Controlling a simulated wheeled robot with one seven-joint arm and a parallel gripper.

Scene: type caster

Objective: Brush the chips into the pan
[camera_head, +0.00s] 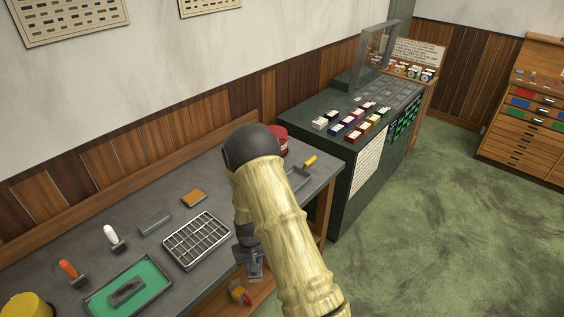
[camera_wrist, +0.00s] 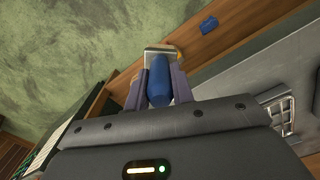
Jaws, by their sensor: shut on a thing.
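My gripper (camera_wrist: 159,88) is shut on the blue handle of a brush (camera_wrist: 160,80). The brush's pale head points away from the gripper, with a bit of yellowish bristle showing. In the head view my gripper (camera_head: 250,262) is low at the front edge of the workbench, partly hidden behind my arm, with a little blue of the brush below it. The pan (camera_head: 299,178), grey with a yellow handle, lies at the bench's right end, partly hidden by my arm. I cannot make out any chips.
On the bench (camera_head: 75,235) are a grid tray (camera_head: 197,240), a green tray (camera_head: 152,277), an orange-handled tool (camera_head: 70,269) and a red tin (camera_head: 279,137). A red and yellow thing (camera_head: 240,292) lies below the bench edge. A dark cabinet (camera_head: 340,150) adjoins the right end. Green floor is free.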

